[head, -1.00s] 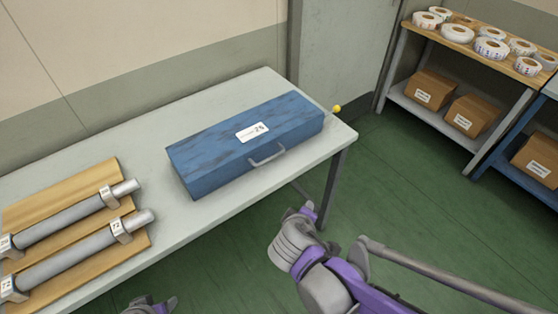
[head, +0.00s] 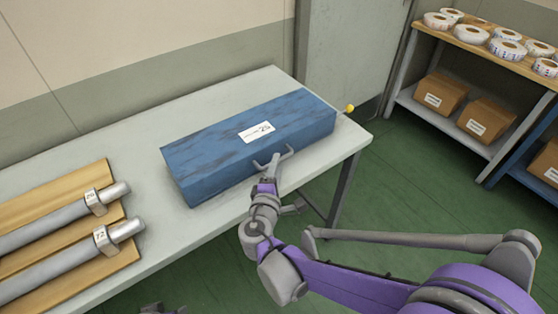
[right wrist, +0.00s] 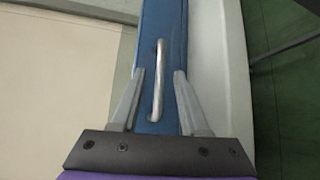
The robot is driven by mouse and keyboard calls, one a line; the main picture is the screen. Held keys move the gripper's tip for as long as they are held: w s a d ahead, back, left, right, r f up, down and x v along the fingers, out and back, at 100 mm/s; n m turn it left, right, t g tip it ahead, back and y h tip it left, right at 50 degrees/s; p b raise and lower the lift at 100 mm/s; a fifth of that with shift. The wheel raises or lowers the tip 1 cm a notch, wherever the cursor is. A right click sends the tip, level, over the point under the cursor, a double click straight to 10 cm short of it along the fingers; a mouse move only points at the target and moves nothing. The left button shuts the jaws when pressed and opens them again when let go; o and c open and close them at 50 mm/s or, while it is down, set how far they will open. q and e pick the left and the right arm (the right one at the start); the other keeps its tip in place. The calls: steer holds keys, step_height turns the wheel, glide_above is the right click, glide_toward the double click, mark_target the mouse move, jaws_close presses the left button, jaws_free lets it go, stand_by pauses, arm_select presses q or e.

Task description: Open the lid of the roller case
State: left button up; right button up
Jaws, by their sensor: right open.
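The blue roller case (head: 215,140) lies shut on the grey table, with a white label (head: 256,132) on its lid. My right gripper (head: 273,158) is at the middle of its front side, jaws open. In the right wrist view the case's front (right wrist: 160,25) shows with its metal handle (right wrist: 158,80). The right gripper's fingers (right wrist: 159,73) stand on either side of the handle, with gaps on both sides. In the head view the gripper hides the handle. A small grey part of my left gripper (head: 160,309) shows at the bottom edge; its jaws are not clear.
On the table (head: 235,95), two grey rollers (head: 60,219) rest on a wooden rack (head: 60,190) at the left. A yellow knob (head: 349,108) is behind the case's right end. A shelf (head: 425,109) with tape rolls and boxes stands at the right. The table is bare behind the case.

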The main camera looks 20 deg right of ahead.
steer(key=shift+x, duration=1.7)
jaws_close()
